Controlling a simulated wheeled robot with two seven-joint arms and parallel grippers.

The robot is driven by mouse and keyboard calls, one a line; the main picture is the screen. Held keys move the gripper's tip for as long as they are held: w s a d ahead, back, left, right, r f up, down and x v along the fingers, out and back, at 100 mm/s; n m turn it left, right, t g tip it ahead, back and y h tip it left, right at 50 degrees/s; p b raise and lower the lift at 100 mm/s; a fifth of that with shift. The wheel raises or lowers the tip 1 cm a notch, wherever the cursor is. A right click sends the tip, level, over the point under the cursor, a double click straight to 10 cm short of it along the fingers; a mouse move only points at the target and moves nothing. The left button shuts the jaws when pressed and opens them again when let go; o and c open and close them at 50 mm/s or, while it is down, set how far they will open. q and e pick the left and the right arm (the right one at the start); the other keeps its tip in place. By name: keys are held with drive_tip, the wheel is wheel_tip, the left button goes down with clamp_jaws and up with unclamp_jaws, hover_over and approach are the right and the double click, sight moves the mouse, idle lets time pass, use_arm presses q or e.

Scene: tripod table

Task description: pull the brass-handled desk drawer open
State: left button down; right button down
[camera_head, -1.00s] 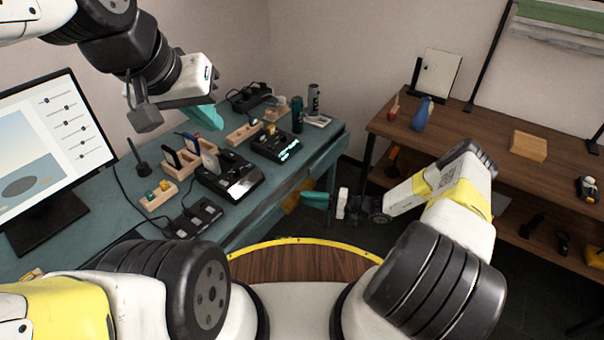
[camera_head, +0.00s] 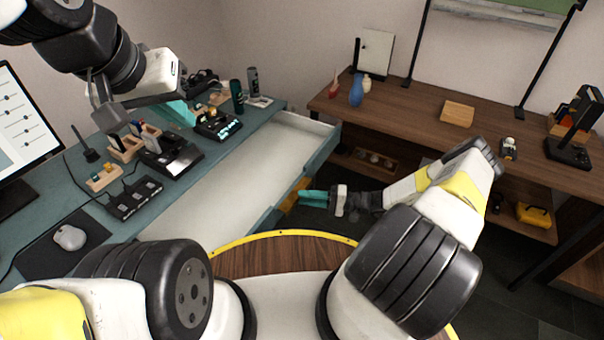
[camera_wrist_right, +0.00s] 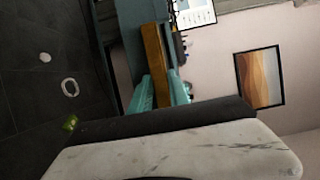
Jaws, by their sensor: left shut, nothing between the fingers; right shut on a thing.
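The teal desk drawer (camera_head: 318,154) stands pulled out well beyond the desk edge, its pale, empty-looking interior showing in the head view. Its brass handle (camera_head: 291,198) is on the front panel, partly hidden by my fingers. My right gripper (camera_head: 305,198) is shut on the handle. In the right wrist view the brass handle (camera_wrist_right: 154,60) runs between the teal fingers of my right gripper (camera_wrist_right: 160,92). My left gripper (camera_head: 180,112) is shut and empty above the far part of the desk.
The teal desk (camera_head: 85,230) carries a monitor (camera_head: 22,140), a mouse (camera_head: 69,237), wooden holders and dark devices. A brown shelf table (camera_head: 410,115) with a blue vase (camera_head: 356,91) stands at the right. A round wooden surface with yellow rim (camera_head: 285,236) is in front.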

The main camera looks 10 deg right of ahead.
drive_tip(key=shift+s+d+f, duration=0.25)
drive_tip(key=shift+s+f, duration=0.05)
drive_tip(key=shift+s, duration=0.05)
drive_tip(key=c, duration=1.5)
unclamp_jaws()
drive_tip(key=shift+o, duration=0.9)
drive_tip(key=shift+w+r, duration=0.1)
drive_tip(key=shift+w, duration=0.05)
drive_tip(key=v, duration=0.7)
drive_tip(key=shift+d, duration=0.35)
